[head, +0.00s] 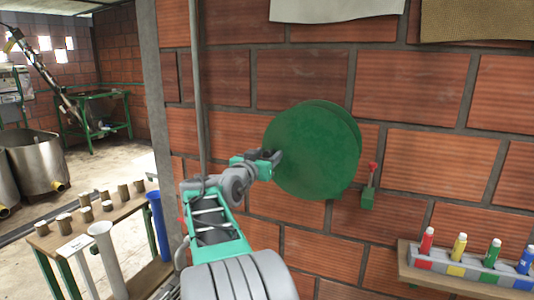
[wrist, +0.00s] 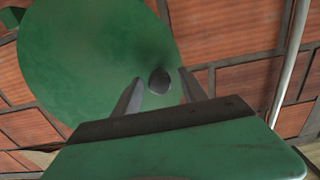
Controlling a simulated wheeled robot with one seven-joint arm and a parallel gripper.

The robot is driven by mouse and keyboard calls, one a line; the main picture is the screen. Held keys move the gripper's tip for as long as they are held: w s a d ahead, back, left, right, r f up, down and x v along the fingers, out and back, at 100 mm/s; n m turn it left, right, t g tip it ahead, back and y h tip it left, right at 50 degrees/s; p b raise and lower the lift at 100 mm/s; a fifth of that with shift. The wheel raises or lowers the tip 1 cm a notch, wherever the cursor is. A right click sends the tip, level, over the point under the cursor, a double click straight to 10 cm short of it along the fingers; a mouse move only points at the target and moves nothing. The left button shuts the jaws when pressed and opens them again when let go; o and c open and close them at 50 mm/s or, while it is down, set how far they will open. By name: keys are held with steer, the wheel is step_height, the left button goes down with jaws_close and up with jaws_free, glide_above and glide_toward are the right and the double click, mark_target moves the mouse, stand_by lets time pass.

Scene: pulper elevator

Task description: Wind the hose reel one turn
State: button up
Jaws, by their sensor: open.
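The hose reel (head: 318,145) is a round green disc mounted on the brick wall, in the middle of the head view. It fills the upper left of the wrist view (wrist: 85,60). A dark round knob (wrist: 159,81) stands out from the disc near its edge. My gripper (head: 277,156) is at the left part of the disc. In the wrist view my gripper (wrist: 160,88) is open, with one finger on each side of the knob. I cannot tell whether the fingers touch it. The knob is hidden by my gripper in the head view.
A red-handled green lever (head: 369,187) is on the wall right of the reel. A shelf (head: 470,281) with several coloured bottles juts out at the lower right. A vertical pipe (head: 198,90) runs left of the reel. A bench (head: 60,238) with several cups stands at the lower left.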

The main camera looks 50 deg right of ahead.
jaws_close()
stand_by(0.4)
stand_by(0.9)
